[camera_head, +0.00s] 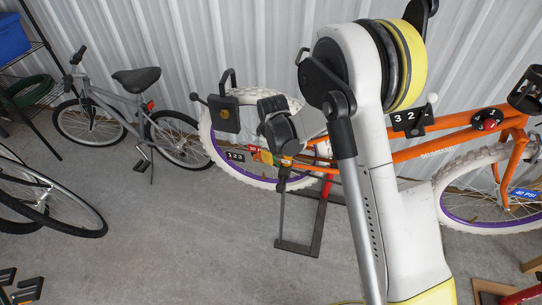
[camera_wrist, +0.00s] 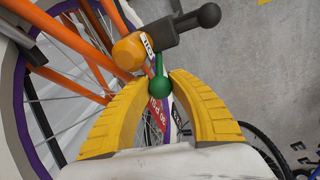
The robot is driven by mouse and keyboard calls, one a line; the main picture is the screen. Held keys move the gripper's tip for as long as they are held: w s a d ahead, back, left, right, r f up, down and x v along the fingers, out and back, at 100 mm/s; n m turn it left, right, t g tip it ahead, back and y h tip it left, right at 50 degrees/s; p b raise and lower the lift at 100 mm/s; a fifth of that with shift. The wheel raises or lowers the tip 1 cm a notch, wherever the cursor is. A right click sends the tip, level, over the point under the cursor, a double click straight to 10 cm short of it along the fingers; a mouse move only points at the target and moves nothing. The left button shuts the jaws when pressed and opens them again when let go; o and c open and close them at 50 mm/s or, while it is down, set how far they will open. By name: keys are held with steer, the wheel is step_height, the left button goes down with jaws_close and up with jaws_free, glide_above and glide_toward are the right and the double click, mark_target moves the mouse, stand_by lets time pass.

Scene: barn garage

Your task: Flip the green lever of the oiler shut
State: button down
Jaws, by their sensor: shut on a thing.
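The oiler (camera_wrist: 131,52) shows at the top of the wrist view, with a rounded orange-yellow body and a dark cylinder beside it. Its green lever (camera_wrist: 160,70) hangs down from it and ends in a green ball. My gripper (camera_wrist: 160,88) has its two yellow ridged fingers closed around that ball, one on each side. The lower part of the ball shows between the fingertips. In the head view the oiler and the lever are too small and covered to tell apart from my arm's end.
An orange bicycle (camera_head: 430,144) with white tyres and purple rims stands at the corrugated wall, close to my arm. A grey bicycle (camera_head: 118,98) stands at the left. A dark wheel (camera_head: 45,200) is at the left edge. The concrete floor (camera_head: 190,235) between is clear.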

steer(key=c, duration=1.1)
jaws_free()
steer(key=shift+d, duration=0.1)
steer(key=shift+c, duration=0.2)
steer(key=v, duration=1.2)
steer(key=s+d+r+m+t, duration=0.2)
steer(key=s+d+r+m, duration=0.5)
steer(key=s+r, duration=0.6)
steer(key=s+d+m+t, duration=0.2)
steer(key=s+d+m, duration=0.2)
steer(key=s, duration=0.8)
steer(key=shift+s+d+r+m+t, duration=0.25)
steer(key=shift+d+r+m+t, duration=0.15)
steer(key=shift+d, duration=0.5)
